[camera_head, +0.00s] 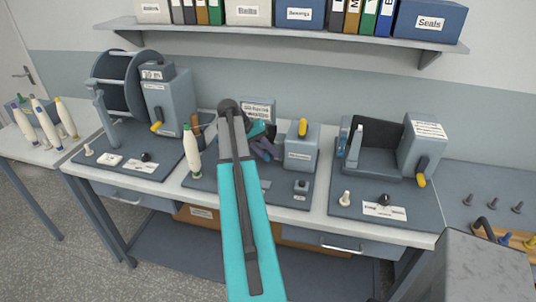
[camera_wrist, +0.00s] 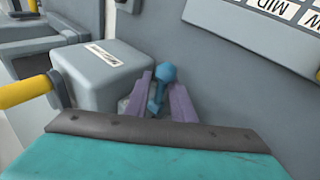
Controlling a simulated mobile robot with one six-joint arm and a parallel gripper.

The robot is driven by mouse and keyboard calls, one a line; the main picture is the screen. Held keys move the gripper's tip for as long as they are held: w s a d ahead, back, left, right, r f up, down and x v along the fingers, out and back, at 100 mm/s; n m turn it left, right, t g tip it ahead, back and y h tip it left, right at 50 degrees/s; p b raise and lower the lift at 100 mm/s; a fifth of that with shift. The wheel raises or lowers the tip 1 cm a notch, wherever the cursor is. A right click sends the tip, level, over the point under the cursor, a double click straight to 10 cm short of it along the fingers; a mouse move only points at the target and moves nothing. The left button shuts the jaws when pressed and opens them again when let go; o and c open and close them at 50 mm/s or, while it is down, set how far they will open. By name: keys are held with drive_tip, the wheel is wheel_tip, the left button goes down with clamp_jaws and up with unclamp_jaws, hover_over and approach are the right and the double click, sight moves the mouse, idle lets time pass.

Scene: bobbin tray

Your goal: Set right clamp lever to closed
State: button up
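A blue lever with a round knob (camera_wrist: 167,73) shows in the wrist view, beside a grey box (camera_wrist: 105,78) with a yellow handle (camera_wrist: 22,93). No label readable here names it as the right clamp lever. My gripper (camera_wrist: 162,98) has its two purple fingers apart, one on each side of the lever. A firm grip on it does not show. In the head view my gripper (camera_head: 266,150) is at the middle bench station, left of the grey box (camera_head: 300,153) with the upright yellow handle (camera_head: 303,127). My teal arm hides part of that station, and the lever is not clear there.
A left station (camera_head: 168,105) with a large reel and a right station (camera_head: 421,140) with a yellow handle flank the middle one. White bobbins (camera_head: 193,155) stand on the left side. A shelf (camera_head: 290,35) with binders and boxes hangs above. A labelled panel (camera_wrist: 265,30) rises behind the lever.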

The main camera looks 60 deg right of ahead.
drive_tip(key=shift+o, duration=0.4)
drive_tip(key=shift+s+a+r, duration=0.15)
drive_tip(key=shift+a, duration=0.15)
drive_tip(key=shift+d, duration=0.1)
drive_tip(key=shift+r, duration=0.1)
drive_tip(key=shift+w+r+p, duration=0.3)
drive_tip(key=shift+w+r, duration=0.05)
drive_tip(key=shift+r, duration=0.05)
drive_tip(key=p+v, duration=0.4)
drive_tip(key=v, duration=0.7)
drive_tip(key=shift+p, duration=0.35)
drive_tip(key=shift+f, duration=0.15)
